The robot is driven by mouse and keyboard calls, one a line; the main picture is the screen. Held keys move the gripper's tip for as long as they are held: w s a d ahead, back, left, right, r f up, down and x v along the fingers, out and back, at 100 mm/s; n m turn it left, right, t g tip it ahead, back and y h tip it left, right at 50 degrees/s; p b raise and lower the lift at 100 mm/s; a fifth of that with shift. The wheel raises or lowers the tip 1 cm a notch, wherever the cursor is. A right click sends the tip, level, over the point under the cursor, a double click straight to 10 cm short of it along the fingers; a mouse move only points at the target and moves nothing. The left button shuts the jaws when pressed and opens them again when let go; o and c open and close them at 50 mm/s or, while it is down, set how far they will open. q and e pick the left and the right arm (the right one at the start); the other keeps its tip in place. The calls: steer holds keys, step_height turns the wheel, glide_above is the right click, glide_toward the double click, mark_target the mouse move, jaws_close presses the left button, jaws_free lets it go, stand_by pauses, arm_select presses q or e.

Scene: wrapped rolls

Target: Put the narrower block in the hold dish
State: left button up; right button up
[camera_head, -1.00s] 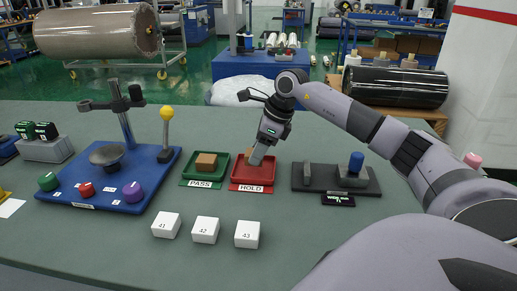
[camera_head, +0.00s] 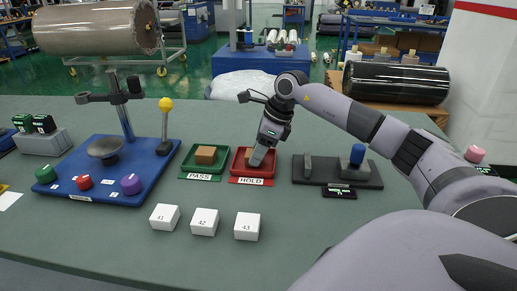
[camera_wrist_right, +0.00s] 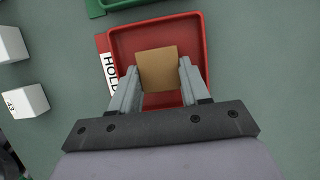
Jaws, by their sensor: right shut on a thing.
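A brown block (camera_wrist_right: 158,68) is between the two fingers of my right gripper (camera_wrist_right: 156,84), which is shut on it. In the wrist view the block lies within the outline of the red hold dish (camera_wrist_right: 196,40). In the head view my right gripper (camera_head: 257,160) reaches down into the hold dish (camera_head: 268,172), partly hiding the block. I cannot tell whether the block touches the dish floor. Another brown block (camera_head: 206,155) sits in the green pass dish (camera_head: 187,168), just left. My left gripper is not in view.
A dark gauge base with a blue knob (camera_head: 357,154) stands right of the hold dish. White numbered cubes (camera_head: 204,222) stand in front. A blue board with a stand (camera_head: 75,190) and coloured buttons is at left. The grey-green table between is clear.

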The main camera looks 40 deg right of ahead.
steer(key=o, duration=1.1)
steer(key=v, duration=0.7)
steer(key=shift+s, duration=0.1)
